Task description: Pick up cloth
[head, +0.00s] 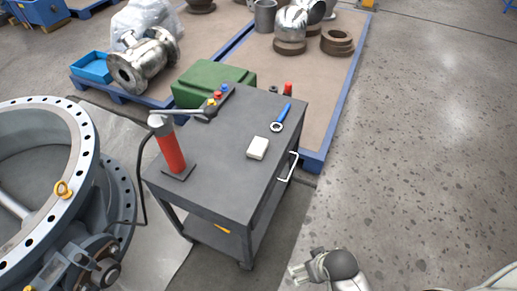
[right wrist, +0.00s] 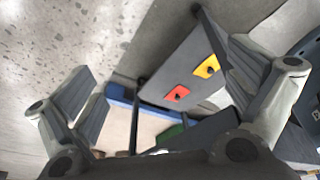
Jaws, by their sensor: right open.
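A small white folded cloth (head: 258,148) lies flat on the dark grey top of a wheeled cart (head: 222,152), near its right edge. My right gripper (head: 302,269) is at the bottom of the head view, over the floor in front of the cart, lower in the picture than the cloth and apart from it. In the right wrist view its two fingers (right wrist: 165,88) are spread wide with nothing between them. The cloth does not show in the right wrist view. My left gripper is not in view.
A white handle (head: 289,168) sticks out from the cart's right side. A large flanged valve (head: 75,210) stands left. The floor at right (head: 430,150) is clear.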

